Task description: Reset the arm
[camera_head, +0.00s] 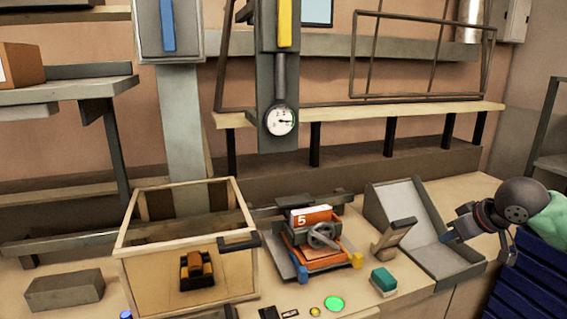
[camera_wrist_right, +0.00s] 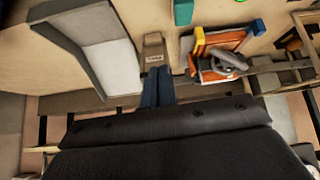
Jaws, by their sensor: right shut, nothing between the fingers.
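My right gripper (camera_head: 449,237) comes in from the right edge of the head view, over the right end of the bench, beside the grey angled tray. In the right wrist view its blue fingers (camera_wrist_right: 156,88) are together with nothing between them. A wooden block with a dark handle (camera_head: 392,240) stands left of the tray; in the wrist view this block (camera_wrist_right: 153,52) appears just beyond the fingertips, and I cannot tell the gap. My left gripper is not in view.
The grey tray (camera_head: 472,270) is close to the right gripper. An orange device (camera_head: 325,252) and a teal block (camera_head: 383,280) sit left of it. A wooden-framed box (camera_head: 186,235) stands further left. A gauge column (camera_head: 279,80) rises behind. Dark blue drawers (camera_head: 530,285) are at right.

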